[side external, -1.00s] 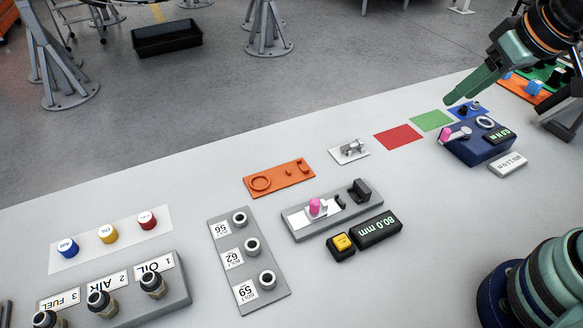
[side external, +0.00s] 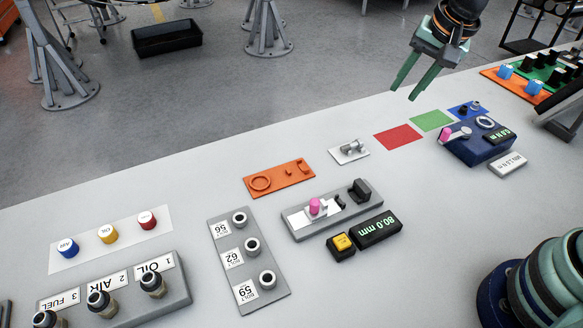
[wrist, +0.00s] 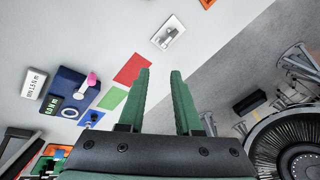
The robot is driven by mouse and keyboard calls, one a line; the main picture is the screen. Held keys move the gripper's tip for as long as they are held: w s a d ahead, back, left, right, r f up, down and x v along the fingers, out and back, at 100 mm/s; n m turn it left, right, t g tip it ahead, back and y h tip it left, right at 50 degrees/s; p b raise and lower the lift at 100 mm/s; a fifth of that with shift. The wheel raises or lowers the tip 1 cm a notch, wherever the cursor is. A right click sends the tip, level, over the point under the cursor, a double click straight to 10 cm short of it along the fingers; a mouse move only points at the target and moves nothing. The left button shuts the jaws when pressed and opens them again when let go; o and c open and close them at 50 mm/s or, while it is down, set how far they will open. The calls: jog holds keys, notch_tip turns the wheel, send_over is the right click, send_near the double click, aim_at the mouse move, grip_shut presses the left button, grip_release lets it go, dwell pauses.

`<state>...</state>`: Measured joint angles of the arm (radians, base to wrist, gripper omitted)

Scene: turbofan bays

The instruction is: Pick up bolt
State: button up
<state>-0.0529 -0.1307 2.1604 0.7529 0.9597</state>
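A small grey metal bolt (side external: 353,147) lies on a white plate (side external: 338,155) on the grey bench, left of the red square. In the wrist view the bolt (wrist: 168,34) shows on its plate near the top, beyond my fingertips. My gripper (side external: 404,93) is in the air over the bench's far side, up and to the right of the bolt. Its two green fingers are apart with nothing between them, and in the wrist view the gripper (wrist: 160,71) also shows open.
Red (side external: 398,137), green (side external: 432,120) and blue (side external: 461,107) squares lie right of the bolt. An orange tray (side external: 279,178) and a grey fixture (side external: 300,221) with a pink knob are nearer.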

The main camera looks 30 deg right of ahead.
aim_at(354, 143)
jog(key=w+f+m, duration=0.2)
jog(key=w+f, duration=0.1)
jog(key=f, duration=0.3)
jog(key=w+a+f+m, duration=0.1)
jog(key=w+f+m, duration=0.2)
jog(key=f, duration=0.4)
jog(key=w+a+f+m+g, duration=0.1)
jog(key=w+f+m, duration=0.1)
jog(key=f, duration=0.5)
jog(key=shift+w+m, duration=0.3)
jog(key=shift+w, duration=0.35)
jog(key=shift+r, duration=0.1)
grip_shut()
